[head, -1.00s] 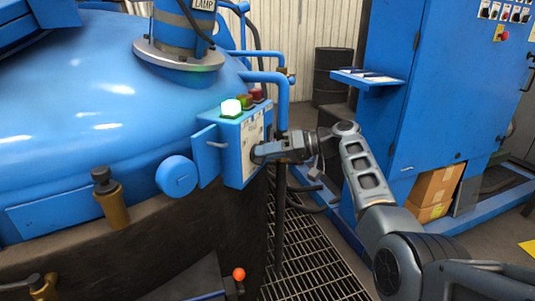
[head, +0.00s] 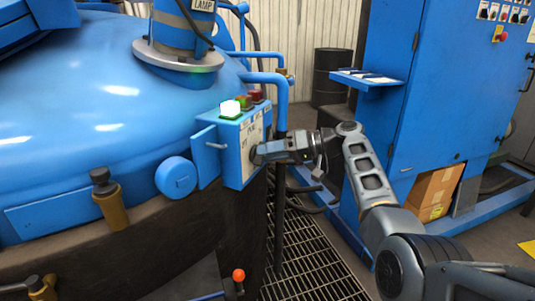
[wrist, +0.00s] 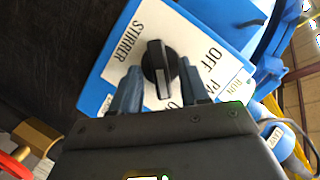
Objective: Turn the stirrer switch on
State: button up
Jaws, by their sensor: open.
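The stirrer switch (wrist: 157,68) is a black rotary knob with a raised ridge, on a white plate marked STIRRER and OFF. A second marking beside it is partly hidden by a finger. The ridge runs nearly up and down in the wrist view. My gripper (wrist: 160,67) is open, with one finger on each side of the knob; I cannot tell whether they touch it. In the head view, my gripper (head: 262,152) is at the right face of the blue control box (head: 230,160), and it hides the knob there.
A lit green lamp (head: 230,108) and darker orange and red lamps sit on top of the box. A blue pipe (head: 282,95) rises close behind. A blue cabinet (head: 430,110) stands right, beyond the floor grating (head: 310,265).

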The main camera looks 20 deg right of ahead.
jog(key=v, duration=0.6)
jog(key=shift+s+d, duration=0.2)
jog(key=shift+d, duration=0.2)
